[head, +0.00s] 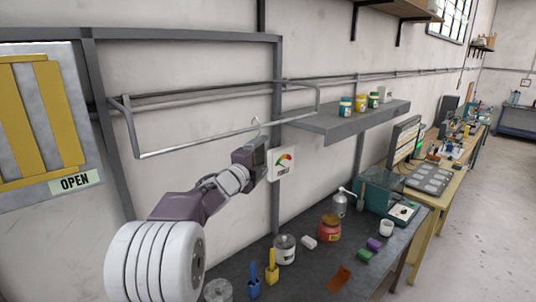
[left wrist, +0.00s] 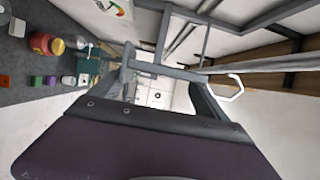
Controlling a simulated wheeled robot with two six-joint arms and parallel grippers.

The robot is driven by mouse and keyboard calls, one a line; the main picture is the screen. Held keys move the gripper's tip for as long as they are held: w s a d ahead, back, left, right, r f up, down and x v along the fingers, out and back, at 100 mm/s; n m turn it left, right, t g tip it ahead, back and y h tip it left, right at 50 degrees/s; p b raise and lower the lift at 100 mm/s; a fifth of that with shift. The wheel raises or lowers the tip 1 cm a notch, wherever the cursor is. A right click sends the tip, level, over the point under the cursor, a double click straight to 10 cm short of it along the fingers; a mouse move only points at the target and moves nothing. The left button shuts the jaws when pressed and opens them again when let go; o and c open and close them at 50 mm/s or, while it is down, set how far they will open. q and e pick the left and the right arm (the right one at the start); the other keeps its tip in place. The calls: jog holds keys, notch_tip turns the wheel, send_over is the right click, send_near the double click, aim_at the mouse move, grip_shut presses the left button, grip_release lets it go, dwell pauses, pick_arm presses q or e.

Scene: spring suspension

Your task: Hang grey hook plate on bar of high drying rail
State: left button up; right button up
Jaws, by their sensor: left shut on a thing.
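The drying rail's front bar (head: 200,141) runs above the bench on thin grey arms; grey rail tubing also shows in the left wrist view (left wrist: 275,64). My left gripper (head: 259,149) is shut on the grey hook plate, just below the bar near its right part. The plate's pale hook (head: 256,122) rises above the fingers and overlaps the bar in the head view. The hook's bent open end (left wrist: 237,90) shows in the left wrist view, close to the tubing. The fingers mostly hide the plate's body. I cannot tell whether the hook is over the bar or touching it.
A gauge card (head: 283,163) is on the wall right behind the gripper. A grey shelf (head: 345,122) with jars is right of the rail. The bench below (head: 300,268) holds jars, a red pot (head: 329,229) and small blocks.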

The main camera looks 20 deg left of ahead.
pick_arm(q)
jog(key=shift+w+a+r+p, duration=0.1)
jog(key=shift+w+a+p, duration=0.15)
jog(key=shift+a, duration=0.2)
jog(key=shift+w+a+r+p, duration=0.1)
jog(key=shift+w+a+p, duration=0.05)
jog(key=shift+a+p, duration=0.25)
jog(key=shift+w+a+f+b, duration=0.1)
jog(key=shift+a+f+b, duration=0.15)
jog(key=shift+f+b, duration=0.7)
jog(key=shift+d+f+b, duration=0.1)
jog(key=shift+f+b, duration=0.3)
jog(key=shift+b, duration=0.05)
